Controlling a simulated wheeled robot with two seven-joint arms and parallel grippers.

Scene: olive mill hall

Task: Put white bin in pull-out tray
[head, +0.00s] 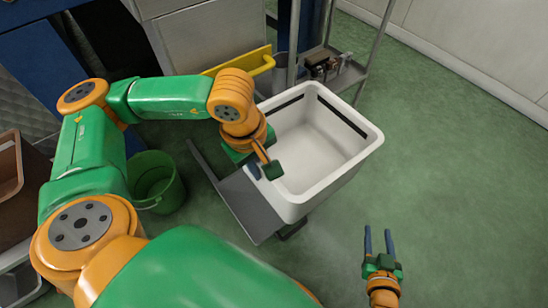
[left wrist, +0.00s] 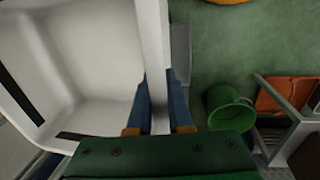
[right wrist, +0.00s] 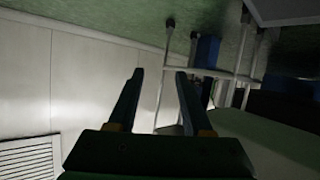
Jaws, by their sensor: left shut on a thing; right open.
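The white bin (head: 345,165) is upright and empty inside, right of centre in the head view. It fills the left of the left wrist view (left wrist: 85,60). My left gripper (head: 264,171) is shut on the bin's left wall, with one finger on each side of it (left wrist: 160,95). A flat grey plate (head: 250,205), apparently the pull-out tray, shows at the bin's left and runs underneath it. The bin hides the rest, and I cannot tell whether they touch. My right gripper (head: 377,240) is open and empty, in front of the bin and apart from it.
A green bucket (head: 155,182) stands on the floor left of the plate. A metal-framed rack (head: 345,75) stands behind the bin, near a yellow bar (head: 240,62). Brown crates (head: 15,190) are at the far left. The green floor (head: 460,190) at the right is clear.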

